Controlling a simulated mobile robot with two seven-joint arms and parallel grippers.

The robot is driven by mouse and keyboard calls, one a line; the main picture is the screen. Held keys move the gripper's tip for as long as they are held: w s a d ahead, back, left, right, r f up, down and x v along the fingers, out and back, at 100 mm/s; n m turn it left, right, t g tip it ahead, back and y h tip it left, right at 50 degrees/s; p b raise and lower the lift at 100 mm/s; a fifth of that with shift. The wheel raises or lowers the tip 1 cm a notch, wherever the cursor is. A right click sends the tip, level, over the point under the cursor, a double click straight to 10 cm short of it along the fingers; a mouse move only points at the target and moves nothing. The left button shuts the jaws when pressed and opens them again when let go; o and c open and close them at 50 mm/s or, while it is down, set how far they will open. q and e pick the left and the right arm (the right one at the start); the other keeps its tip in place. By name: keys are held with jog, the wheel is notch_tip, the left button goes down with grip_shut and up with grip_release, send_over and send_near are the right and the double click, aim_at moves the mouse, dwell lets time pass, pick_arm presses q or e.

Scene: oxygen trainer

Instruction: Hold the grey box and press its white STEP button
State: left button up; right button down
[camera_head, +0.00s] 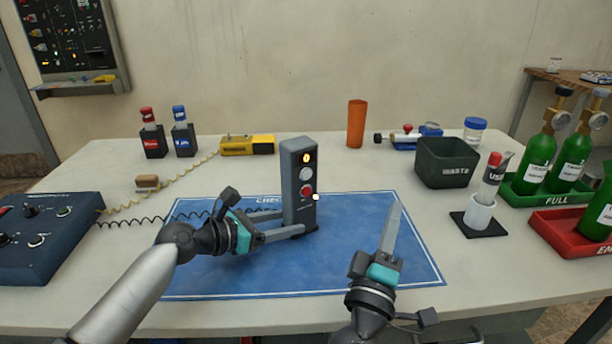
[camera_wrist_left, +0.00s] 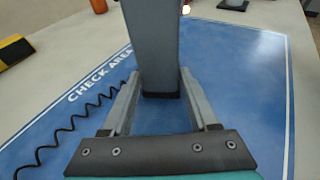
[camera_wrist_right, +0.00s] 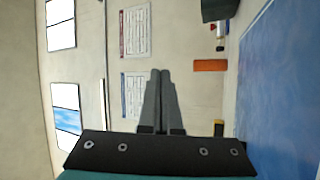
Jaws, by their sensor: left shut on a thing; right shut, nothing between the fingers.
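The grey box (camera_head: 290,180) stands upright on the blue mat (camera_head: 370,265). Its front has a lit display showing 0, a round white button (camera_head: 306,174) and a red button (camera_head: 307,191) below it. My left gripper (camera_head: 288,226) is shut on the box near its base. The left wrist view shows the box (camera_wrist_left: 152,45) between both fingers (camera_wrist_left: 160,80). My right gripper (camera_head: 394,212) is shut and empty, to the right of the box and apart from it. The right wrist view shows its fingers together (camera_wrist_right: 160,75), without the box in sight.
A dark waste bin (camera_head: 447,165), a white holder (camera_head: 479,215) and a green tray (camera_head: 530,196) stand to the right. A blue control panel (camera_head: 45,240) is at left, with a coiled cord (camera_head: 140,222). The mat between box and right gripper is clear.

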jog(key=s+a+r+t+y, duration=0.1)
jog(key=a, duration=0.3)
jog(key=s+a+r+n+t+y, duration=0.1)
jog(key=s+a+y, duration=0.1)
jog(key=a, duration=0.3)
jog(key=shift+s+a+r+n+t+y, duration=0.15)
jog(key=shift+a+r+n+t+y, duration=0.15)
send_near(311, 165)
jog(key=shift+w+d+r, duration=1.15)
jog(key=shift+w, duration=0.2)
dwell(0.8)
jog(key=shift+w+a, duration=0.2)
jog(key=shift+w, duration=0.15)
jog(key=shift+w+a, duration=0.25)
jog(key=shift+w, duration=0.3)
dwell(1.0)
jog(key=shift+s+d, duration=0.2)
jog(key=shift+s, duration=0.25)
jog(key=shift+s+d, duration=0.25)
jog(key=shift+s, duration=0.25)
